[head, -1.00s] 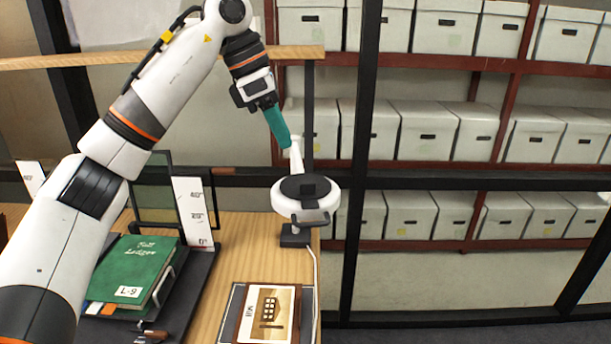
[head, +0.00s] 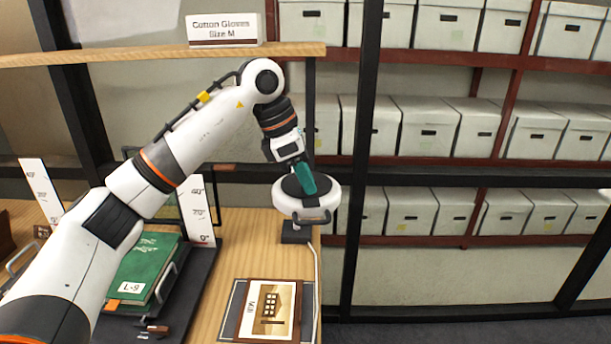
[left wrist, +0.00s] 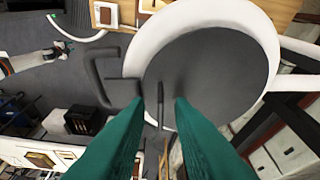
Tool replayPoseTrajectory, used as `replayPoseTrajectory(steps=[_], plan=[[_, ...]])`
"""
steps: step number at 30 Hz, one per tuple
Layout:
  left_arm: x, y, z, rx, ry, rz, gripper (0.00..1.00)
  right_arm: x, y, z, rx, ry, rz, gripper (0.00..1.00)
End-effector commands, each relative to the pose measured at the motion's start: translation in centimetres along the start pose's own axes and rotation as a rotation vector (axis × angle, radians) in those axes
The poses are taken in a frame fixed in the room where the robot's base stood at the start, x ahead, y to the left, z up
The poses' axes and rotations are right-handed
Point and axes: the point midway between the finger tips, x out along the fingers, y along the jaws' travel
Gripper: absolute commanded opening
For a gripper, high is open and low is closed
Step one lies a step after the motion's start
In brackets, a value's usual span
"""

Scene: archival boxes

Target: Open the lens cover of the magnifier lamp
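The magnifier lamp (head: 290,206) has a round white head on a dark base, at the right end of the wooden desk. Its dark lens cover (head: 289,186) lies flat on the head, closed. My left gripper (head: 309,190) reaches down onto the cover from above, its teal fingers hiding part of it. In the left wrist view the cover (left wrist: 215,75) is a dark disc inside the white ring. There my left gripper (left wrist: 160,102) is open, its fingertips on either side of a thin dark tab (left wrist: 160,106). Whether they touch it I cannot tell.
A framed picture card (head: 268,311) lies on the desk in front of the lamp. A green ledger (head: 147,268) lies in a dark tray at left, near upright white scale cards (head: 202,210). A shelf with a glove box (head: 223,30) runs above. Archival boxes (head: 425,126) fill racks behind.

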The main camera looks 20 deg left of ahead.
Motion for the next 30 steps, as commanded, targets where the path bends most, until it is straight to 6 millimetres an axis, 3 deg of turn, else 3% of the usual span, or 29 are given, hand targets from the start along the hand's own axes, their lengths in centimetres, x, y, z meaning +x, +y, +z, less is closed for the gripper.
replayPoseTrajectory(steps=[1, 3, 4, 30], plan=[[-0.01, 0.01, -0.01, 0.0, 0.0, 0.0, 0.12, 0.0, 0.02, 0.01, 0.0, 0.0, 0.0, 0.36], [-0.02, 0.01, -0.02, 0.0, 0.0, 0.0, 0.01, 0.0, 0.01, 0.01, 0.0, 0.0, 0.0, 0.36], [-0.02, 0.01, -0.02, 0.0, 0.0, 0.0, 0.0, 0.0, 0.01, 0.01, 0.0, 0.0, 0.0, 0.36], [-0.03, 0.01, -0.02, 0.0, 0.0, 0.001, 0.0, 0.0, -0.03, 0.06, 0.0, -0.001, 0.0, 0.36]])
